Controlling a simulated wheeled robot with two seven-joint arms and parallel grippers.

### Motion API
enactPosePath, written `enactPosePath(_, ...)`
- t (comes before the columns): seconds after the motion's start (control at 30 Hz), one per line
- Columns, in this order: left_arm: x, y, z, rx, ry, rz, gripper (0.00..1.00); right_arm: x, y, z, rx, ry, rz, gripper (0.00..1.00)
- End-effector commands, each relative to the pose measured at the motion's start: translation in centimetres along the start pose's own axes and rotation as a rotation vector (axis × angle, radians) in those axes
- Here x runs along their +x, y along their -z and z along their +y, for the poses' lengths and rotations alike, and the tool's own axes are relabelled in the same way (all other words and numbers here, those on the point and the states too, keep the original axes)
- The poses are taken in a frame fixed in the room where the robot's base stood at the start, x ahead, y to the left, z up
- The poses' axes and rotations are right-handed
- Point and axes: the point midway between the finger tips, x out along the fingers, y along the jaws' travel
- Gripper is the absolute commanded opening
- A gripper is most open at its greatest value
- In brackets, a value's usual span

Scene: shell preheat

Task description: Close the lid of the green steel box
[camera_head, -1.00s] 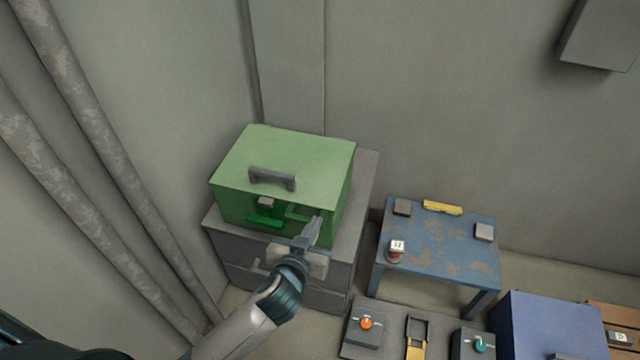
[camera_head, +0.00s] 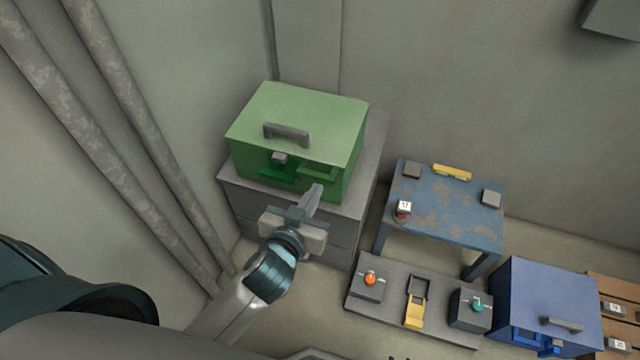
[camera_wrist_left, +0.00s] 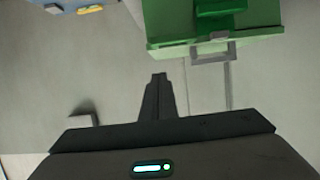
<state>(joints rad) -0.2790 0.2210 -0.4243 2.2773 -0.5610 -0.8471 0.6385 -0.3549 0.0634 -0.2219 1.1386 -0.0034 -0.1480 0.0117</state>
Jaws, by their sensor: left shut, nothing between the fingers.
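The green steel box (camera_head: 349,178) stands on a grey cabinet. Its lid (camera_head: 310,110) lies across the top, with a grey handle (camera_head: 287,133) near the front edge. Dark areas show below the lid's front edge, and I cannot tell whether the lid sits flush. My left gripper (camera_head: 315,191) is shut and empty, before the lower front of the box. In the left wrist view, the shut fingers (camera_wrist_left: 159,78) point up, apart from the box (camera_wrist_left: 180,23) at upper right. My right gripper is not in view.
The grey cabinet (camera_head: 232,185) bears the box. A worn blue table (camera_head: 450,215) with small items stands to the right. Below it is a grey panel (camera_head: 391,305) with knobs. A blue box (camera_head: 540,290) stands at lower right. Pipes (camera_head: 120,110) run along the left wall.

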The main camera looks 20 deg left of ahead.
Motion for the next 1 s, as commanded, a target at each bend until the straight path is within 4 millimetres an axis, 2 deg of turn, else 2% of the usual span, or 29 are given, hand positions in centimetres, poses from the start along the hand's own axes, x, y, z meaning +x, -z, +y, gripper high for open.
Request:
enactPosePath(0.23,-1.5,-0.1,0.0,0.0,0.001,0.001,0.0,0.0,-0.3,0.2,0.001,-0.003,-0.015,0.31)
enactPosePath(0.83,-1.5,-0.1,0.0,0.001,0.0,0.0,0.0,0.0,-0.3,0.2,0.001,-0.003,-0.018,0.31)
enactPosePath(1.0,-0.7,-1.9,0.2,0.018,-0.01,-0.027,0.0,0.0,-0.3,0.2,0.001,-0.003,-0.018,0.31)
